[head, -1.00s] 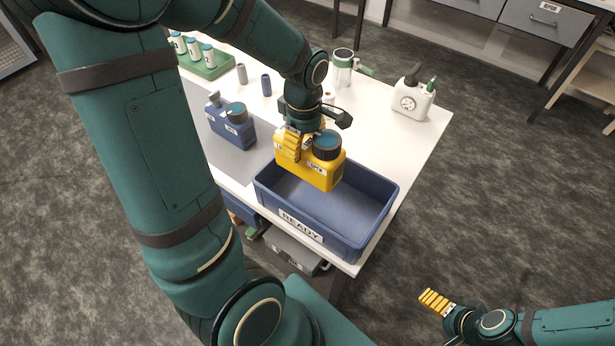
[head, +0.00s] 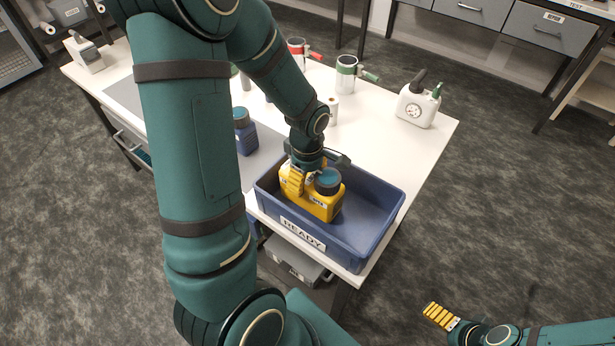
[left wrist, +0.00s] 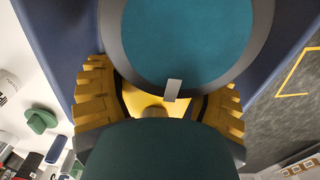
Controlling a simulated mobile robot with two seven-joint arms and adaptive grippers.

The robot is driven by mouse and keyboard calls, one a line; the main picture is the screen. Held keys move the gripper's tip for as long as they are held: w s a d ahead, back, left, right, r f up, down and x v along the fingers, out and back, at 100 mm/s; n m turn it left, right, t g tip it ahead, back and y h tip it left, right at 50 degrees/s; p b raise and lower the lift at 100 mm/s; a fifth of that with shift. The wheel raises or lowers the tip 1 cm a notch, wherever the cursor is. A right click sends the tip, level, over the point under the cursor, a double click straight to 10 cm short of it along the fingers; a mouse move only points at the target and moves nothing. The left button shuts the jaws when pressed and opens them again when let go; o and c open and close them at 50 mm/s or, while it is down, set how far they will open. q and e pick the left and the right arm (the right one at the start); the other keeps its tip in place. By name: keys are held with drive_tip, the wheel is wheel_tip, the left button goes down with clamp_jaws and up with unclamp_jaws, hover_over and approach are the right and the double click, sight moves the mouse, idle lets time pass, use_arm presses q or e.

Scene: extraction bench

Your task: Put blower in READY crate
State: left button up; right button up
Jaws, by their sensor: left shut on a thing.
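The yellow blower (head: 318,205), with a dark round cap and teal top, is inside the blue READY crate (head: 378,232), toward its left part. Whether its base touches the crate floor cannot be told. My left gripper (head: 299,180) is shut on the blower from above. In the left wrist view, the blower's teal cap (left wrist: 190,40) fills the top, with the yellow fingers of my left gripper (left wrist: 160,108) on both sides of the yellow body. My right gripper (head: 440,316) is away over the floor at the lower right, its yellow fingers seen together.
A blue blower-like unit (head: 244,134) stands on the table left of the crate. A white canister (head: 418,106) and mugs with handles (head: 346,74) stand farther back. The right part of the crate is empty.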

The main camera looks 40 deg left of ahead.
use_arm(q)
drive_tip(key=shift+f, duration=0.15)
drive_tip(key=o, duration=1.3)
drive_tip(key=shift+r, duration=0.3)
wheel_tip(320, 180, up, 12)
drive_tip(key=p, duration=0.3)
drive_tip(key=shift+f, duration=0.1)
